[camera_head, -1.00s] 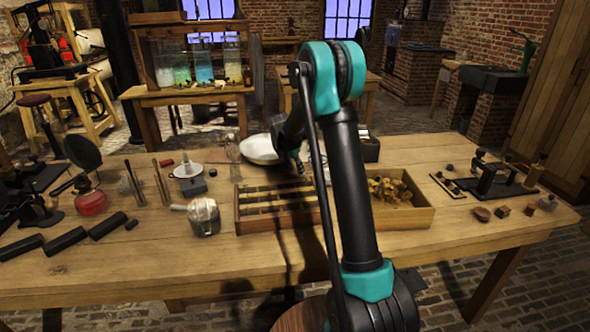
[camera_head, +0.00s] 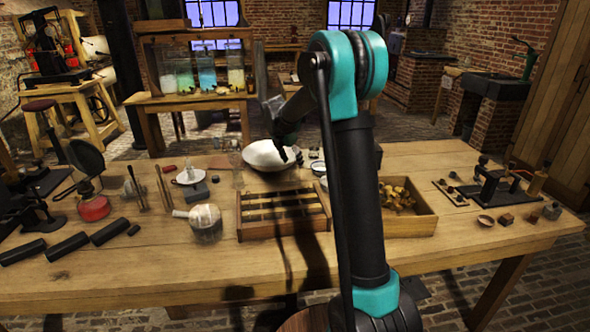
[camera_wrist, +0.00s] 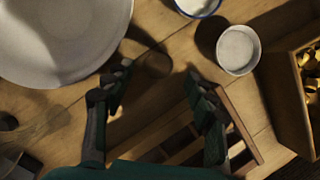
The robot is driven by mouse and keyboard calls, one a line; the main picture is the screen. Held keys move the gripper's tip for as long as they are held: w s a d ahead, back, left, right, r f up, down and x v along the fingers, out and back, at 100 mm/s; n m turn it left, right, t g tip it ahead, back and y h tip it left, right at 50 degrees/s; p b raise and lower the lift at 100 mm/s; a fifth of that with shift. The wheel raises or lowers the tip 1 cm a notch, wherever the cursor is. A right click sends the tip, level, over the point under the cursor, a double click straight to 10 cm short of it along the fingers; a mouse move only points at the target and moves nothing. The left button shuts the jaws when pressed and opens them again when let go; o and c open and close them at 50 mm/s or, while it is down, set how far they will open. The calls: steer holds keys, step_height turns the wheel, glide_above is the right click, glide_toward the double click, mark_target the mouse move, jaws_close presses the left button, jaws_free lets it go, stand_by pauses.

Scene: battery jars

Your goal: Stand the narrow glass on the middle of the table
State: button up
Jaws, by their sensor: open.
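A faint, clear upright shape that looks like the narrow glass (camera_head: 237,168) stands left of the white bowl in the head view. In the wrist view, faint clear outlines (camera_wrist: 42,125) lie at lower left, and I cannot tell surely that they are the same glass. My gripper (camera_head: 289,157) is above the table near the bowl's right side. In the wrist view its two fingers (camera_wrist: 155,92) are spread with nothing between them. Bare wood and part of the slotted wooden rack show below the gap. The wooden table (camera_head: 130,275) has the rack near its middle.
The white bowl (camera_head: 262,158), slotted rack (camera_head: 245,225) and a box of yellowish pieces (camera_head: 425,224) crowd the centre. A small white cup (camera_wrist: 238,49) is right of my fingers. A round glass vessel (camera_head: 206,225) stands left of the rack. The front strip is clear.

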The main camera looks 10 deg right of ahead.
steer(key=s+d+m, duration=0.1)
steer(key=s+m, duration=0.3)
steer(key=s, duration=0.2)
steer(key=s+d+m+y, duration=0.1)
steer(key=s+d+m, duration=0.1)
steer(key=s+m, duration=0.2)
steer(key=s+d+m, duration=0.1)
steer(key=s+m, duration=0.4)
steer(key=s, duration=0.5)
steer(key=shift+d+f+y, duration=0.1)
steer(key=shift+d+y, duration=0.2)
steer(key=s+f+m, duration=0.1)
steer(key=s+m, duration=0.1)
steer(key=s, duration=0.2)
steer(key=s+f+m, duration=0.1)
steer(key=s+m, duration=0.2)
steer(key=s+d+f+m+y, duration=0.1)
steer(key=s+f+m, duration=0.1)
steer(key=s, duration=0.2)
steer(key=shift+s+m+t, duration=0.3)
steer(key=shift+m+t, duration=0.1)
steer(key=s+f+m, duration=0.1)
steer(key=s+m, duration=0.1)
steer(key=s, duration=0.1)
steer(key=s+f+m, duration=0.3)
steer(key=s+m, duration=0.1)
steer(key=s, duration=0.1)
steer(key=shift+s+f+y, duration=0.15)
steer(key=shift+s+y, duration=0.15)
